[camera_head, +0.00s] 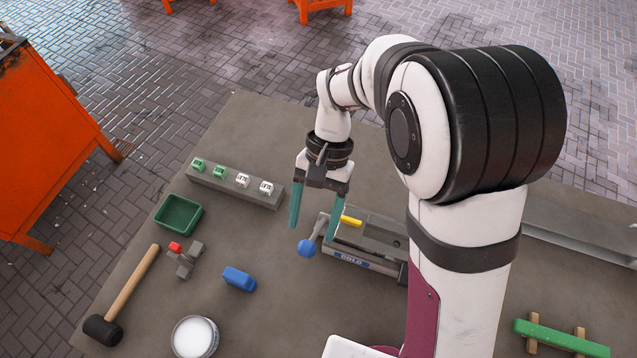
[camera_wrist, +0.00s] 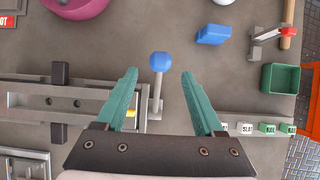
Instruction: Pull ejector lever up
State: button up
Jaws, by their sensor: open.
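The ejector lever is a short grey arm with a blue ball knob (camera_head: 307,248) at the left end of a grey machine (camera_head: 370,242) marked "COLD". In the wrist view the knob (camera_wrist: 160,62) lies between and just past my fingertips, and its grey arm (camera_wrist: 156,107) runs back between the fingers. My gripper (camera_head: 313,231) points down with teal fingers spread apart and nothing held. In the wrist view the gripper (camera_wrist: 160,74) straddles the lever; no finger visibly touches the knob. The height gap between fingertips and knob cannot be told.
A yellow piece (camera_head: 351,221) sits on the machine beside the right finger. A grey strip with labelled blocks (camera_head: 235,187) lies behind left. A green tray (camera_head: 178,215), a red-tipped grey fixture (camera_head: 186,262), a blue block (camera_head: 239,279), a mallet (camera_head: 126,290) and a white tub (camera_head: 195,337) stand left.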

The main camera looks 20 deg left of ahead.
jog(key=v, duration=1.2)
